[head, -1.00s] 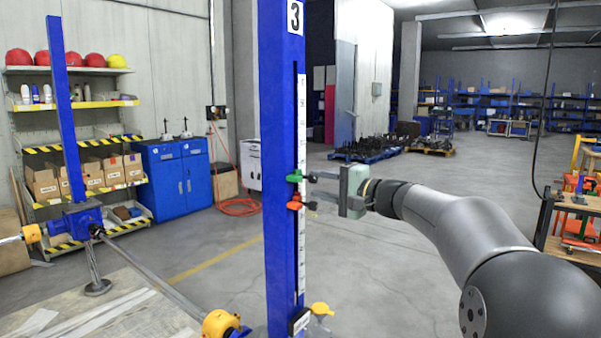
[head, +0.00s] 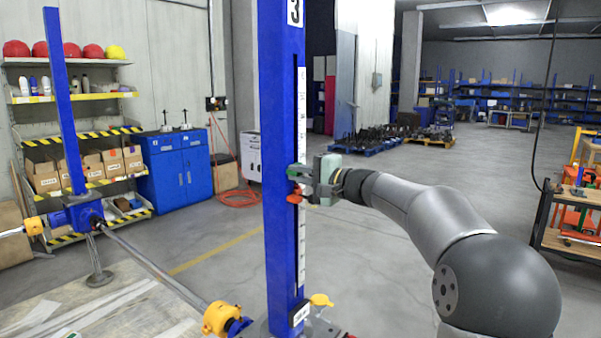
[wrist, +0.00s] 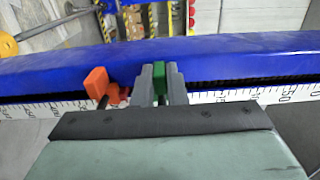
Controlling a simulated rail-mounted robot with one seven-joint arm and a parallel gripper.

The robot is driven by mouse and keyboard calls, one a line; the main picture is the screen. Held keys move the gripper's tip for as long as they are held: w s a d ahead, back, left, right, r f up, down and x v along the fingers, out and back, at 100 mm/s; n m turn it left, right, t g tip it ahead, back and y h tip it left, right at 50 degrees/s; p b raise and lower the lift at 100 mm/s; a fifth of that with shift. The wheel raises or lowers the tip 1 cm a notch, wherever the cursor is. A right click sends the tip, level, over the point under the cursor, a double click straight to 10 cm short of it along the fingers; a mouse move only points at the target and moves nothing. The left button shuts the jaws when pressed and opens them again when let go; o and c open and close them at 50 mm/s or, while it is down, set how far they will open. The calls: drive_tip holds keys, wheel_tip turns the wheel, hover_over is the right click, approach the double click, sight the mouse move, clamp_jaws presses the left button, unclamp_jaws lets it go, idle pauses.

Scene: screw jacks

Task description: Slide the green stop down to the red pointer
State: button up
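The blue column numbered 3 (head: 281,120) stands upright in the head view, with a white scale down its right side. The green stop (head: 294,170) sits on it, just above the red pointer (head: 295,197). In the wrist view the green stop (wrist: 159,74) lies between my two fingers, which press close on both its sides. My gripper (wrist: 159,82) appears shut on it. The red pointer (wrist: 97,83) is to the left of my left finger, with a small gap. In the head view my gripper (head: 303,181) reaches the column from the right.
A second blue column (head: 63,110) stands at the left, joined by a shaft with a yellow-orange coupling (head: 220,318). A yellow knob (head: 320,300) is low beside the numbered column. A workbench (head: 570,225) is at the far right. The floor behind is open.

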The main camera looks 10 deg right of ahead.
drive_tip(key=shift+f, duration=0.25)
clamp_jaws()
drive_tip(key=shift+f+b, duration=0.35)
drive_tip(key=shift+b, duration=0.3)
drive_tip(key=shift+f+b, duration=1.2)
drive_tip(key=shift+b, duration=0.2)
drive_tip(key=o, duration=0.7)
unclamp_jaws()
drive_tip(key=shift+r, duration=0.1)
drive_tip(key=shift+d, duration=0.1)
drive_tip(key=b, duration=0.4)
approach(288, 184)
drive_tip(key=shift+v, duration=1.4)
